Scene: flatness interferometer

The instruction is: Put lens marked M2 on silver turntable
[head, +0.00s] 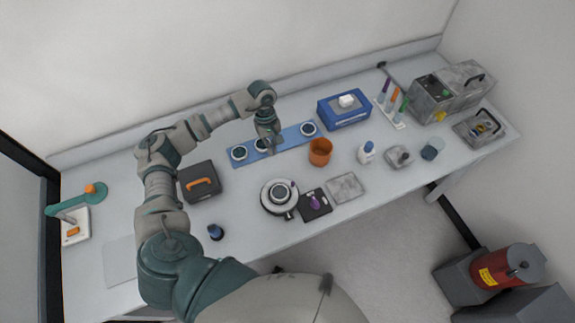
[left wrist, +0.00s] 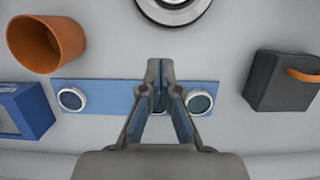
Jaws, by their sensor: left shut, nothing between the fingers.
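A blue mat (head: 284,140) bears three round lenses with white rims. They are the left lens (head: 239,153), a middle one (head: 261,145) partly hidden by my gripper, and the right lens (head: 308,129). In the left wrist view the left lens (left wrist: 201,102) and right lens (left wrist: 72,99) flank my gripper; no marking is readable. The silver turntable (head: 268,204) stands in front of the mat, with a dark-centred round part on top; its edge shows in the left wrist view (left wrist: 172,12). My left gripper (left wrist: 160,66) is shut and empty, over the mat's middle.
An orange cup (head: 320,152) stands right of the turntable. A dark case (head: 199,182) with an orange handle is at the left. A blue box (head: 344,109) stands behind right. A dark plate (head: 316,206) and grey slab (head: 346,187) lie beside the turntable.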

